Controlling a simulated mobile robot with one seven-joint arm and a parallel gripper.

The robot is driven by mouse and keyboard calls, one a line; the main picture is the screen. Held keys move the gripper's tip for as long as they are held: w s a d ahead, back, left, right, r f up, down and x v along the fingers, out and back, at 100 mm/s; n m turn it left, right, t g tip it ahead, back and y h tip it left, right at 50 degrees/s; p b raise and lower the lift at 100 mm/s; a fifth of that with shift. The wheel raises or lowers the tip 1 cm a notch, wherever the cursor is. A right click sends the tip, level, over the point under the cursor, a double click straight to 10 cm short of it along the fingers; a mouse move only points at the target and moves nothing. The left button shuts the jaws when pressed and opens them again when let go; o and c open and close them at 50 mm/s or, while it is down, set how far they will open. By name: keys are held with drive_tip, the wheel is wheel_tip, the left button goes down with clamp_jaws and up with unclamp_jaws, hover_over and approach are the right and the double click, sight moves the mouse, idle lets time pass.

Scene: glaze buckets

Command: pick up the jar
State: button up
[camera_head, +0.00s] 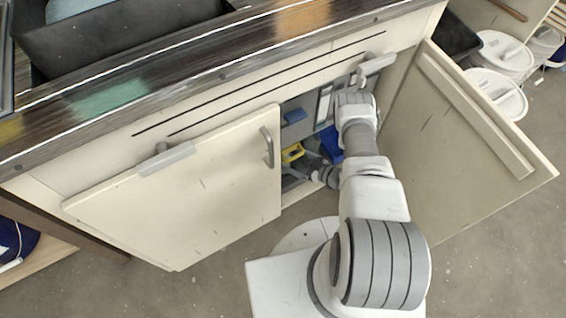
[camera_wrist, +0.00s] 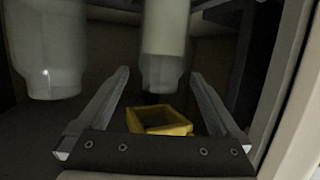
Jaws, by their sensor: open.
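Two pale, translucent jar-like containers show in the wrist view, one at the upper left (camera_wrist: 45,50) and one at the upper middle (camera_wrist: 165,42). Their tops are cut off by the frame edge, and I cannot tell which one is the jar. My gripper (camera_wrist: 160,73) is open and empty. The middle container is ahead of the fingertips, roughly in line with the gap. The left one is outside the left finger. In the head view my arm reaches into the open cabinet, and no jar can be made out there.
A yellow open-topped box (camera_wrist: 160,122) shows between the fingers, also in the head view (camera_head: 292,153). The cabinet's right door (camera_head: 450,150) stands open; the left door (camera_head: 185,205) is beside the opening. The countertop (camera_head: 180,75) overhangs. White buckets (camera_head: 500,92) stand at the right.

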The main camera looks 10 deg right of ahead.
sight(286, 157)
drive_tip(key=b+x, duration=0.1)
drive_tip(key=x, duration=0.3)
drive_tip(key=shift+a+r, duration=0.1)
clamp_jaws()
